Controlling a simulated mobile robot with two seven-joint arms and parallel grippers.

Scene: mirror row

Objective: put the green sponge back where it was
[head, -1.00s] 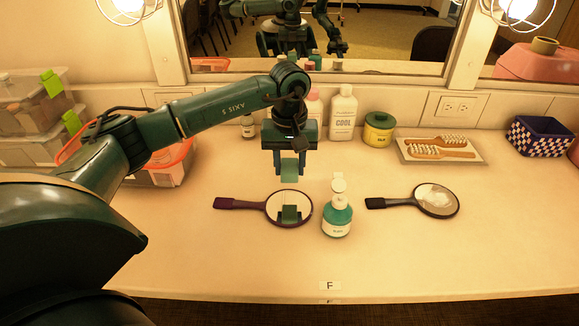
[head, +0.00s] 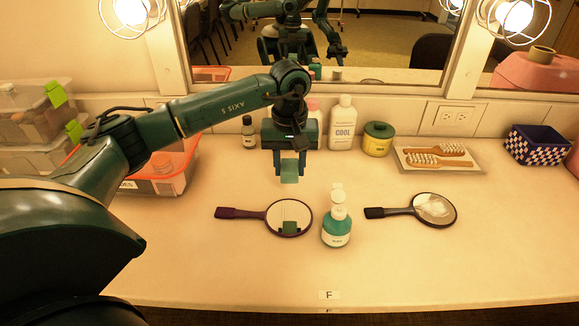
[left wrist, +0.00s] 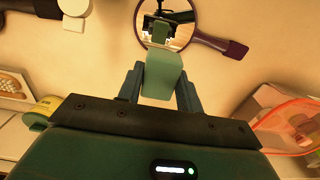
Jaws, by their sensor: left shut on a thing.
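My left gripper (head: 289,168) is shut on the green sponge (head: 290,173), which hangs below the fingertips in the air. In the left wrist view the sponge (left wrist: 163,75) sits between the two fingers, with a round hand mirror (left wrist: 150,28) beyond it. In the head view that purple-handled mirror (head: 275,215) lies flat on the counter, below the sponge in the picture. Its glass shows a reflection of the sponge. I cannot see any mark of the sponge's former place. My right gripper is not directly in view.
A second hand mirror (head: 434,209) with a whitish smear lies further right. Behind stand a white bottle (head: 341,122), a yellow-green jar (head: 377,140) and a brush tray (head: 440,166). The front counter is largely clear.

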